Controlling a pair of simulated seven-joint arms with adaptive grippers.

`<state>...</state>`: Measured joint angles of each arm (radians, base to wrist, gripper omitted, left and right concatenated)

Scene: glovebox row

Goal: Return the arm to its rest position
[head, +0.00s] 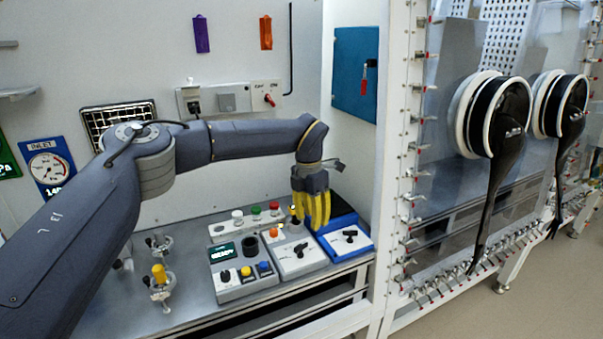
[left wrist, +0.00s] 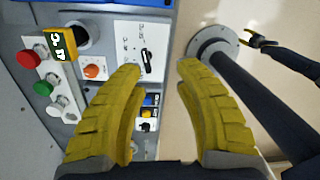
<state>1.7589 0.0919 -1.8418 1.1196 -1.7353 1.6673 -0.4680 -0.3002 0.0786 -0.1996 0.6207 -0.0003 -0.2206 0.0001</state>
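My left arm (head: 250,140) reaches in from the left of the head view. Its left gripper (head: 312,222) has yellow fingers pointing down, over the back of the control boxes on the bench. In the left wrist view the two fingers of this gripper (left wrist: 160,72) stand apart with a clear gap and nothing between them. A dark arm with a small yellow-tipped gripper (left wrist: 254,40), seemingly my right one, shows at the upper right of the left wrist view. It is too small to tell whether it is open. The head view does not show it.
Below the left gripper are a white switch box (head: 298,260), a blue-edged box (head: 347,240) and a grey button box (head: 243,277). A yellow-topped fitting (head: 159,274) stands at left. A cabinet frame (head: 398,150) rises at right, with black gloves (head: 495,150) beyond.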

